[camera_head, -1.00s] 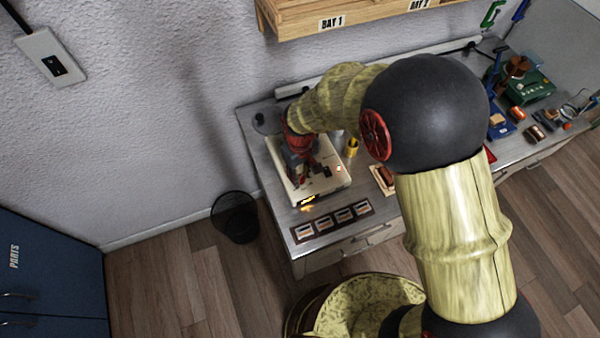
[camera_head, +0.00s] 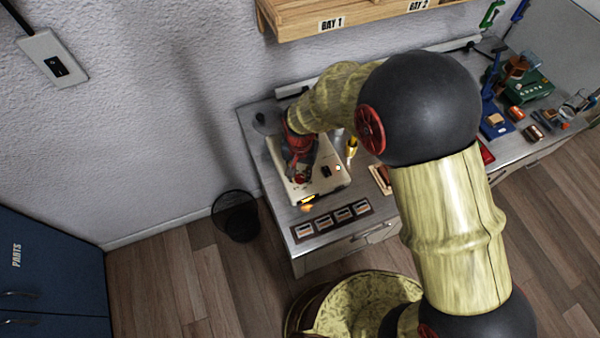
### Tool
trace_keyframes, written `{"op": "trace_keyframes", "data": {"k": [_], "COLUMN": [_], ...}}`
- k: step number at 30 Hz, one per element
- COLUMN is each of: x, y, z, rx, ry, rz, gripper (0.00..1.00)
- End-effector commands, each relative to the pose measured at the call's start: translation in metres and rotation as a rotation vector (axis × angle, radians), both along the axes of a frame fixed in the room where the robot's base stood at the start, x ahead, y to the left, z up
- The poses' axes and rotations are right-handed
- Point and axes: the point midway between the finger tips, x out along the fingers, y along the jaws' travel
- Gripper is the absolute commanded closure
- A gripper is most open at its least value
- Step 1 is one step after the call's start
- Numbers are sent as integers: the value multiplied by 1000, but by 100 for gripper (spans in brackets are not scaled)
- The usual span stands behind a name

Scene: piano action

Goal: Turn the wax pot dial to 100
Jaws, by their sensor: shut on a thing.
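The wax pot (camera_head: 330,187) is a cream, box-like unit on the left end of the metal bench. A small black control (camera_head: 326,171) and a pale lit indicator (camera_head: 337,168) show on its top, right of my gripper. A yellow glow (camera_head: 308,199) shows at its front edge. My gripper (camera_head: 301,178) points down over the unit's left part and is shut on the dial. The dial itself is hidden under the fingers, and its setting cannot be read.
A yellow cylinder (camera_head: 352,148) stands right behind the pot. A strip of labelled tiles (camera_head: 331,220) lies in front. A wooden shelf (camera_head: 370,18) hangs above. Tools crowd the bench's right end. A black bin (camera_head: 236,215) stands on the floor at left.

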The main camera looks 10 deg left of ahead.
Motion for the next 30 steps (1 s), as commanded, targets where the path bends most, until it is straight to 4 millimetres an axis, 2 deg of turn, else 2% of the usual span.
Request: {"op": "trace_keyframes", "data": {"k": [10, 26, 27, 30], "x": [1, 1, 1, 1], "y": [1, 1, 1, 1], "z": [1, 1, 1, 1], "rx": [2, 2, 2, 2], "ry": [-2, -2, -2, -2], "rz": [-129, -148, -147, -147], "gripper": [100, 100, 74, 68]}}
